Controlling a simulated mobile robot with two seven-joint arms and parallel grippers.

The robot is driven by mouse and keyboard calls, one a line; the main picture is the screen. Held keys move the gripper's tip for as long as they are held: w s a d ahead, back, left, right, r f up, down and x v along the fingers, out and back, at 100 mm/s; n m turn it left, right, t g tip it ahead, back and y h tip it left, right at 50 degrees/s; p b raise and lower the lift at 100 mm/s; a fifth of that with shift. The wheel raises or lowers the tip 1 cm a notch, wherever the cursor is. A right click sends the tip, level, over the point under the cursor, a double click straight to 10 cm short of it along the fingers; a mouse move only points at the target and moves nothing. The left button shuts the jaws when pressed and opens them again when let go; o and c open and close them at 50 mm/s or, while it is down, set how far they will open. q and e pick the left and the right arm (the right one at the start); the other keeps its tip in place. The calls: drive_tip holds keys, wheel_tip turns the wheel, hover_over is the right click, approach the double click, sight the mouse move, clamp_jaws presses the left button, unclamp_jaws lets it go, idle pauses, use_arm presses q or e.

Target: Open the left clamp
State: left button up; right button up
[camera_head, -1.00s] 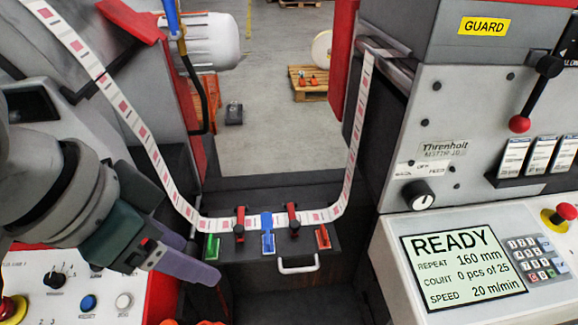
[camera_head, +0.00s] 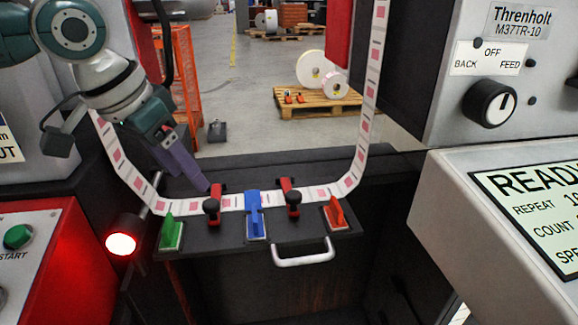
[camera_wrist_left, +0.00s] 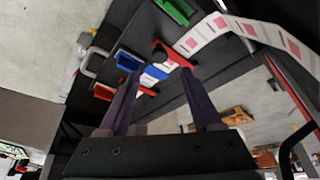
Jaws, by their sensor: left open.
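The left clamp (camera_head: 212,206), a red lever with a black knob, sits across the label strip (camera_head: 185,207) on the dark splice table. The right clamp (camera_head: 289,196) looks alike and stands right of the blue handle (camera_head: 254,214). My left gripper (camera_head: 206,186) is just behind and left of the left clamp, pointing down toward it; contact cannot be told. In the left wrist view my left gripper's fingers (camera_wrist_left: 160,76) are apart and empty. The left clamp (camera_wrist_left: 176,57) shows beyond and between the fingertips. My right gripper is not in view.
A green handle (camera_head: 171,232) and a red-orange handle (camera_head: 336,212) flank the clamps. A grey pull handle (camera_head: 303,256) sticks out in front. A glowing red lamp (camera_head: 121,244) is at left. The label strip rises steeply at both sides.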

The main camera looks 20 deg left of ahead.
sight(210, 203)
use_arm(q)
drive_tip(key=b+x, duration=0.2)
drive_tip(key=x, duration=0.5)
drive_tip(key=shift+w+f, duration=0.1)
drive_tip(key=shift+f, duration=0.25)
clamp_jaws()
idle(1.0)
